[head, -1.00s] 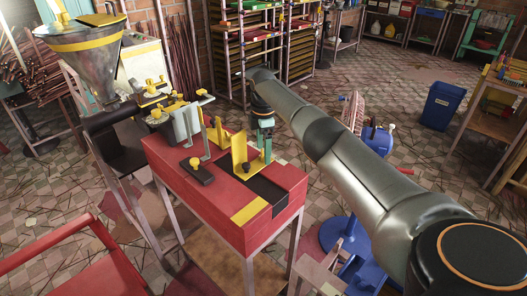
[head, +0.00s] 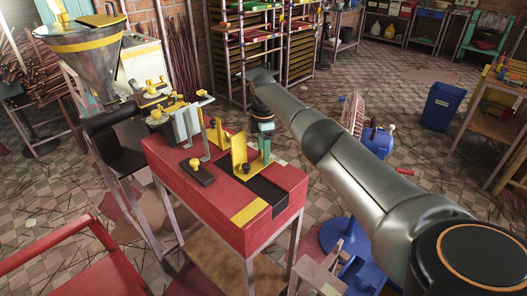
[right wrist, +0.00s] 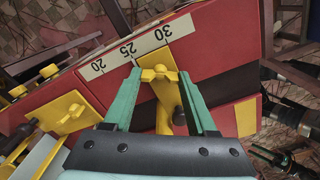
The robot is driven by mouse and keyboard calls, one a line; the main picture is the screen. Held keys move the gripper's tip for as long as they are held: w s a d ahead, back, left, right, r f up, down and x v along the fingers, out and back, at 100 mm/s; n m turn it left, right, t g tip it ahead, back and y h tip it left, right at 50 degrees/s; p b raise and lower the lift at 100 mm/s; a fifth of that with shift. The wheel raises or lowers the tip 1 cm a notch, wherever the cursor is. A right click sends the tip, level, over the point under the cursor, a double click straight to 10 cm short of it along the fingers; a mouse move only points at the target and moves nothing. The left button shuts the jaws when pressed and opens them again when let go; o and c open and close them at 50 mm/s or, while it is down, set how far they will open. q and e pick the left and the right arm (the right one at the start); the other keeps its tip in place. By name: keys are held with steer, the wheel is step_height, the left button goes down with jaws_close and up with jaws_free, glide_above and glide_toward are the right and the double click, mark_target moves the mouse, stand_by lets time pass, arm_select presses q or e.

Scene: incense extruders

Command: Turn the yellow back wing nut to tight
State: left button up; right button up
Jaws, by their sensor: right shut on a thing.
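The yellow wing nut (right wrist: 158,74) sits on a yellow fence plate (right wrist: 165,112), beside a white scale strip (right wrist: 135,48) on the red table, in the right wrist view. My right gripper (right wrist: 159,75) has its two teal fingers on either side of the nut's wings and is shut on it. In the head view my right gripper (head: 264,158) points down at the table behind the upright yellow plate (head: 239,151), and it hides the nut there. A dark knob (right wrist: 180,116) stands beside the right finger. My left gripper is not in view.
The red table (head: 210,212) also carries a black block with a yellow knob (head: 194,163) and upright grey plates (head: 187,124). The extruder with its funnel hopper (head: 86,57) stands at the left. A blue bin (head: 442,105) is on the floor at right.

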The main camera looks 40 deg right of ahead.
steer(key=shift+c, duration=1.4)
